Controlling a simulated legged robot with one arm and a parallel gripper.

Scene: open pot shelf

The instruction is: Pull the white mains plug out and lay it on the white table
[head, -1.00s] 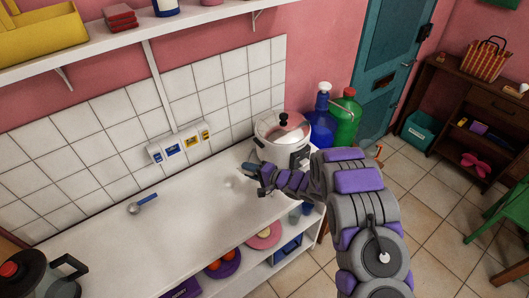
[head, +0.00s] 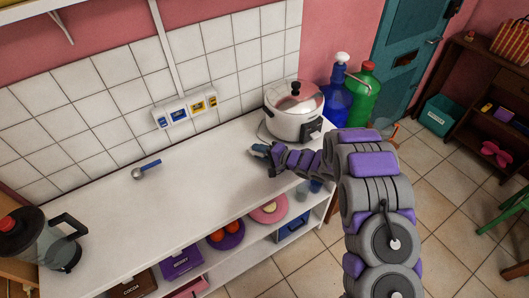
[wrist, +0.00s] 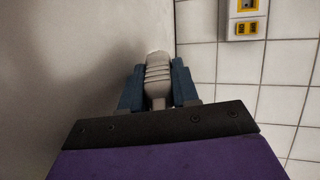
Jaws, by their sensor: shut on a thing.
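The white mains plug (wrist: 158,78) has a ribbed body and sits between the two blue-grey fingers of my gripper (wrist: 158,88) in the wrist view. My gripper is shut on it. In the head view my gripper (head: 261,151) is over the white table (head: 215,190), just in front of the white cooker (head: 290,122). The plug is too small to make out clearly there. It is clear of the wall socket strip (head: 185,110), which also shows in the wrist view (wrist: 246,18). I cannot tell whether the plug touches the table.
A blue-handled ladle (head: 146,169) lies on the table near the wall. A blender-like jug (head: 45,243) stands at the left end. The middle of the table is clear. Blue (head: 337,100) and green (head: 363,97) bottles stand beyond the cooker.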

